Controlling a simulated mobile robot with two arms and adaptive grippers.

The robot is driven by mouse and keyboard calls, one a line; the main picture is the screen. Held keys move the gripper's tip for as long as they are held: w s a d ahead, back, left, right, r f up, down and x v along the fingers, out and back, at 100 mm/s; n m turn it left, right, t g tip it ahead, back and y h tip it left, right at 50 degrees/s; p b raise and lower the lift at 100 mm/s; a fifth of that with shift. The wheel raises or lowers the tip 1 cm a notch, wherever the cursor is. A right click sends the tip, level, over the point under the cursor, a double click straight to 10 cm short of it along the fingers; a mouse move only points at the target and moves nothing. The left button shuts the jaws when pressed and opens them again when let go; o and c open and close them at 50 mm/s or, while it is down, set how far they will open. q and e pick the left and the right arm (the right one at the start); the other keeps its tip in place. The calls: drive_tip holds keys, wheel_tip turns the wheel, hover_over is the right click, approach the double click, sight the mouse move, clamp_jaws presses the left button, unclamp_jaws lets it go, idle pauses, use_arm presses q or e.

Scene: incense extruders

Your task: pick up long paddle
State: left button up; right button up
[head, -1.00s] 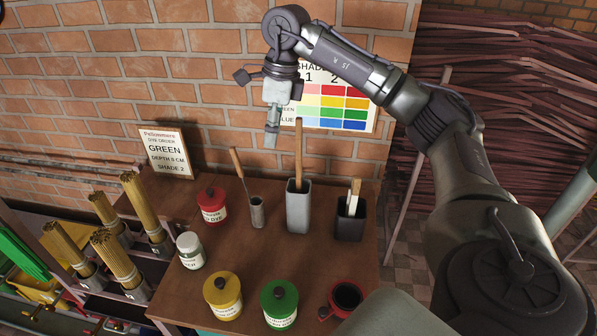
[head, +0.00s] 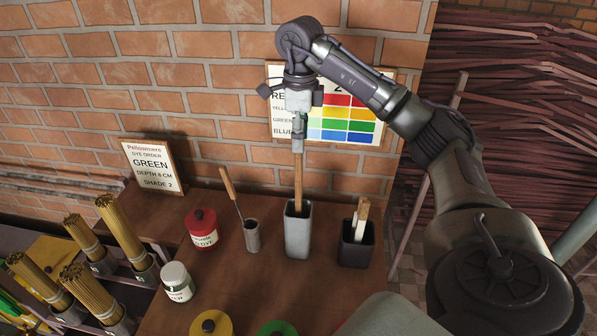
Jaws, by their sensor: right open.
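The long paddle (head: 298,180) is a wooden stick standing upright in a tall grey square holder (head: 298,234) on the brown table. My right gripper (head: 297,146) points straight down at the top of the paddle, and its fingertips overlap the paddle's upper end in the head view. It is open; I cannot tell whether the fingers touch the wood. The lower part of the paddle is hidden inside the holder. My left gripper is not in view.
A small metal cup (head: 252,238) with a wooden-handled tool stands left of the holder. A black holder (head: 356,246) with a short paddle stands to its right. A red jar (head: 202,228), a white jar (head: 178,282) and the brick wall (head: 215,90) are nearby.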

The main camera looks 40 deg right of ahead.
sight(300, 158)
wheel_tip(300, 158, down, 6)
drive_tip(key=shift+w+d+r+p, duration=0.1)
drive_tip(key=shift+w+p, duration=0.05)
drive_tip(key=shift+p, duration=0.75)
drive_tip(key=shift+f, duration=0.2)
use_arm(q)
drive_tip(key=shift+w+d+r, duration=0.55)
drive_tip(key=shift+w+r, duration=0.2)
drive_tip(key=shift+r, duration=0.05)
use_arm(e)
clamp_jaws()
